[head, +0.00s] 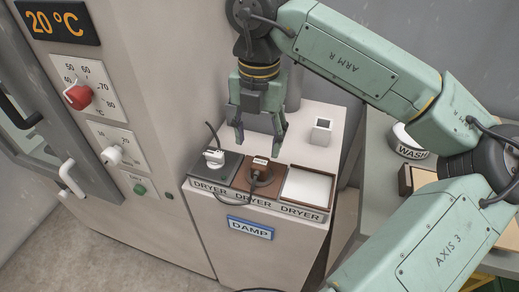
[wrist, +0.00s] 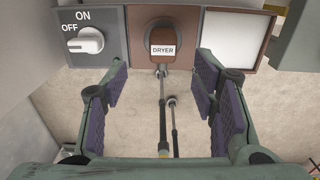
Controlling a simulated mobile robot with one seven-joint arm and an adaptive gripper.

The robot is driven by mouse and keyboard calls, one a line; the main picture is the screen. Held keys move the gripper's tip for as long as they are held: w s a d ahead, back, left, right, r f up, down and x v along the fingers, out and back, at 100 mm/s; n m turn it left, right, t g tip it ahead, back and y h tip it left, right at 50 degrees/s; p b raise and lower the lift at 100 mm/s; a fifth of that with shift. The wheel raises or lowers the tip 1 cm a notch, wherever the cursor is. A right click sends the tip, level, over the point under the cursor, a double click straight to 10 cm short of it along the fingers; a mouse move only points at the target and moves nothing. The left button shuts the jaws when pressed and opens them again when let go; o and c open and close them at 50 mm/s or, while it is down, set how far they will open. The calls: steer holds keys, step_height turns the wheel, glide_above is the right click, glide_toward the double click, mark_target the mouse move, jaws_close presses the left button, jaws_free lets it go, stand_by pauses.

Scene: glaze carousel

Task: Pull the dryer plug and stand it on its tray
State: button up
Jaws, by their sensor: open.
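The dryer plug (head: 262,174) is dark with a white DRYER label and sits in the brown socket plate (head: 243,176), the middle of three stations on the cabinet top. In the wrist view the plug (wrist: 162,36) lies centrally beyond the fingertips, its dark cord running toward me. The empty tray (head: 308,187), white with a brown rim, is right of the socket; it also shows in the wrist view (wrist: 235,38). My gripper (head: 258,143) points down above and behind the plug, open and empty. In the wrist view its fingers (wrist: 162,82) are spread wide, apart from the plug.
A grey panel with a white ON/OFF dryer switch (head: 214,158) is left of the socket. A pale square holder (head: 321,131) stands behind the tray. The tall oven cabinet (head: 150,60) is close on the left. A table with a WASH container (head: 408,148) is right.

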mark_target(260, 161)
steer(key=shift+w+d+r, duration=0.1)
steer(key=shift+w+d, duration=0.1)
steer(key=shift+d, duration=0.05)
steer(key=shift+s, duration=0.15)
step_height(260, 161, down, 9)
steer(key=b, duration=0.7)
steer(key=shift+b, duration=0.45)
stand_by(1.2)
steer(key=shift+c, duration=0.4)
jaws_close()
